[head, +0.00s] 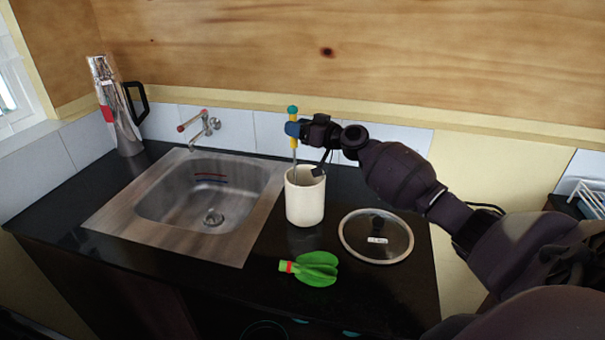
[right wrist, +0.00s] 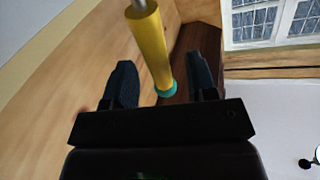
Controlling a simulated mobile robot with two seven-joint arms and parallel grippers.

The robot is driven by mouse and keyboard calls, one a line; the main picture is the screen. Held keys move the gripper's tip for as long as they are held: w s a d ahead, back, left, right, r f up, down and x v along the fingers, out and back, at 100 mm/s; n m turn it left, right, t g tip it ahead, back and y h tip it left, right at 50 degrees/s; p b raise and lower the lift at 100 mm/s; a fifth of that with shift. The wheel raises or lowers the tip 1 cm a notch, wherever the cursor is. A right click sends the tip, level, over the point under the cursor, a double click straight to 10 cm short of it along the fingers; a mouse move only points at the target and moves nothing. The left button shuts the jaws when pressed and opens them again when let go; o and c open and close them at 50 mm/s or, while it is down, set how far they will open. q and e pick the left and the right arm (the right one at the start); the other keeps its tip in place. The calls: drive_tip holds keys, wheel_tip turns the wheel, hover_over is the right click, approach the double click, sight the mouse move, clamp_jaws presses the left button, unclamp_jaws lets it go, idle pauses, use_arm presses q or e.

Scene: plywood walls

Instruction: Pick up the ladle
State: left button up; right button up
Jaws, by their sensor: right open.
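The ladle (head: 294,143) stands upright in a white crock (head: 305,200). Its handle is yellow with a teal end, and its lower part is hidden inside the crock. My right gripper (head: 292,128) is at the upper handle, with the arm coming in from the right. In the right wrist view the yellow handle (right wrist: 155,50) runs between the two dark fingers of the open gripper (right wrist: 165,78), with gaps on both sides. My left gripper does not show.
A steel sink (head: 205,195) with a tap (head: 203,128) lies left of the crock. A glass lid (head: 376,237) lies to its right, and a green item (head: 312,268) in front. A steel flask (head: 120,108) stands at the back left. The tiled wall is close behind.

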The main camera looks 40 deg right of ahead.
drive_tip(key=x, duration=0.3)
drive_tip(key=shift+w, duration=0.2)
drive_tip(key=shift+c, duration=0.2)
clamp_jaws()
